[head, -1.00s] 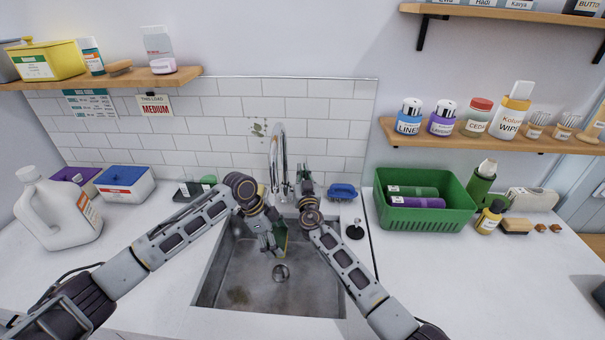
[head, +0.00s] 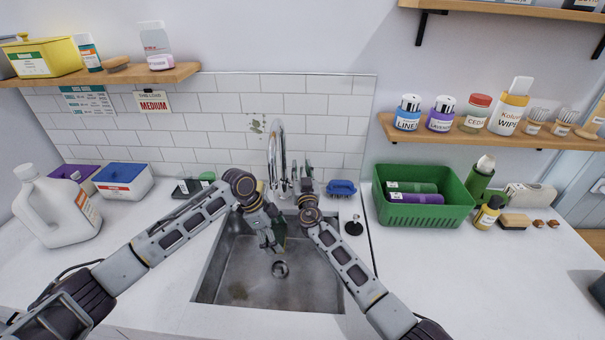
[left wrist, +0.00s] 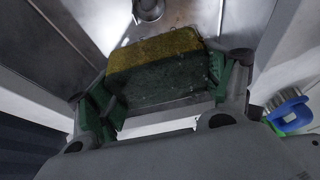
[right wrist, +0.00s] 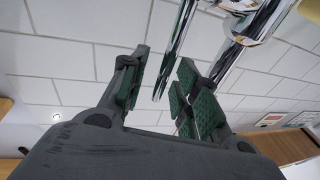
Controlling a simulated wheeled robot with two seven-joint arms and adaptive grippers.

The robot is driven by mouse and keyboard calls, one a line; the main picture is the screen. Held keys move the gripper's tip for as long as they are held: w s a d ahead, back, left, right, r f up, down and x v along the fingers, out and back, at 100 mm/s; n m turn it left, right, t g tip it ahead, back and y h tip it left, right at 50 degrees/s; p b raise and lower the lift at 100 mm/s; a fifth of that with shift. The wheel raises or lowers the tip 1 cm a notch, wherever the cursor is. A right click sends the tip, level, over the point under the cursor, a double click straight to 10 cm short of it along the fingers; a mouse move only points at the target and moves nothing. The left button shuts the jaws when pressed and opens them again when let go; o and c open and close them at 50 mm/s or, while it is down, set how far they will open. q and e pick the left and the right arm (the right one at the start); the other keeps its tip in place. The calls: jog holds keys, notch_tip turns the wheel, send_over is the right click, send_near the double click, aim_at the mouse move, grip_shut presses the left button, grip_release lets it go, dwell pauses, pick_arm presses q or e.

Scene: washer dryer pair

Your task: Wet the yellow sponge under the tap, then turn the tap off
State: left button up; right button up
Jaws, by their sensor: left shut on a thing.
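The sponge (left wrist: 160,68), yellow on one face and dark green on the other, is between the fingers of my left gripper (left wrist: 168,95), which is shut on it. In the head view the left gripper (head: 272,236) is low over the sink, below the tap, and mostly hides the sponge (head: 281,229). The chrome tap (head: 275,150) stands at the back of the sink. My right gripper (right wrist: 160,88) is open beside the tap, with a thin chrome rod (right wrist: 174,48) showing between its fingers. I cannot tell whether they touch it, or whether water runs.
The metal sink (head: 240,285) has a drain in its floor. A blue brush (head: 341,188) lies behind its right corner. A green basket (head: 425,212) with bottles stands to the right, a white jug (head: 58,212) to the left. Shelves hang on both sides.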

jog(key=shift+s, duration=0.15)
jog(key=v, duration=1.1)
jog(key=shift+s+d, duration=0.2)
jog(key=shift+s, duration=0.1)
jog(key=shift+f, duration=0.1)
dwell(0.5)
jog(key=shift+n, duration=0.3)
grip_shut()
jog(key=s+n+g+y, duration=0.1)
jog(key=n+y, duration=0.1)
jog(key=n, duration=0.5)
jog(key=s+d+n+g+y, duration=0.1)
jog(key=s+n+y, duration=0.1)
jog(key=n, duration=0.6)
jog(key=s+d+f+n+g+y, duration=0.1)
jog(key=s+n+y, duration=0.1)
jog(key=n, duration=0.6)
jog(key=shift+y, duration=0.5)
